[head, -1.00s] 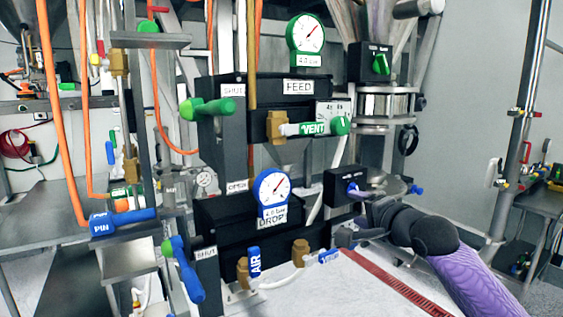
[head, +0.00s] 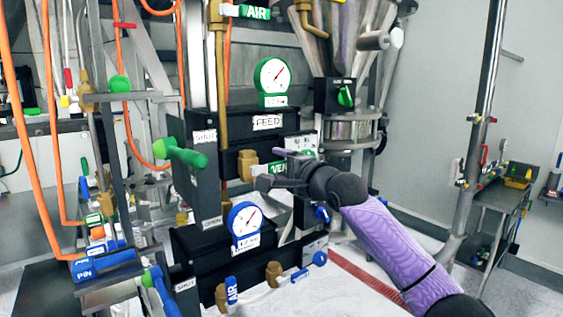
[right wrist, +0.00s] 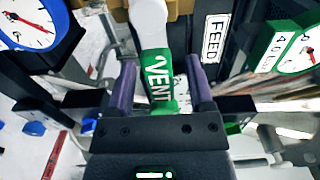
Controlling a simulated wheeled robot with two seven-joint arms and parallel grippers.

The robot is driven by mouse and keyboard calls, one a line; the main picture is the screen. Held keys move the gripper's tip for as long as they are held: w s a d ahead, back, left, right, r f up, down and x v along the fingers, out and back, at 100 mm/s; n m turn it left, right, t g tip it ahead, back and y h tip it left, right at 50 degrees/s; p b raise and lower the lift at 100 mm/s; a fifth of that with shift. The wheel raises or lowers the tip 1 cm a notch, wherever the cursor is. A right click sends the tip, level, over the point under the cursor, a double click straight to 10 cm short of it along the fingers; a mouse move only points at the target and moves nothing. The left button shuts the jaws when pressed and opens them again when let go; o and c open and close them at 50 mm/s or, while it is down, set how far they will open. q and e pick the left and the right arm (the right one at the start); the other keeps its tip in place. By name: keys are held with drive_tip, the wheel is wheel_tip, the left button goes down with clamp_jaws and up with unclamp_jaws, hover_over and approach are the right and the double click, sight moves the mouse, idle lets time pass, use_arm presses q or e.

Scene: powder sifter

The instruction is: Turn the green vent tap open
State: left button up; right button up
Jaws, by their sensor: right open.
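The green vent tap (head: 280,168) is on the black FEED block, its lever pointing right from a brass valve body (head: 247,165). My right gripper (head: 272,169) is in front of it and covers most of the lever in the head view. In the right wrist view, the white and green lever marked VENT (right wrist: 158,72) lies between the two purple fingers (right wrist: 160,85). The fingers are open, with a gap on each side of the lever. My left gripper is not in view.
A green FEED gauge (head: 273,76) is above and a blue DROP gauge (head: 245,219) below. A green handle (head: 182,153) juts out at the left. A green AIR tap (head: 254,12) is at the top. A black box with a green knob (head: 345,96) stands at upper right.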

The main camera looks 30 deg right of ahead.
clamp_jaws()
idle(1.4)
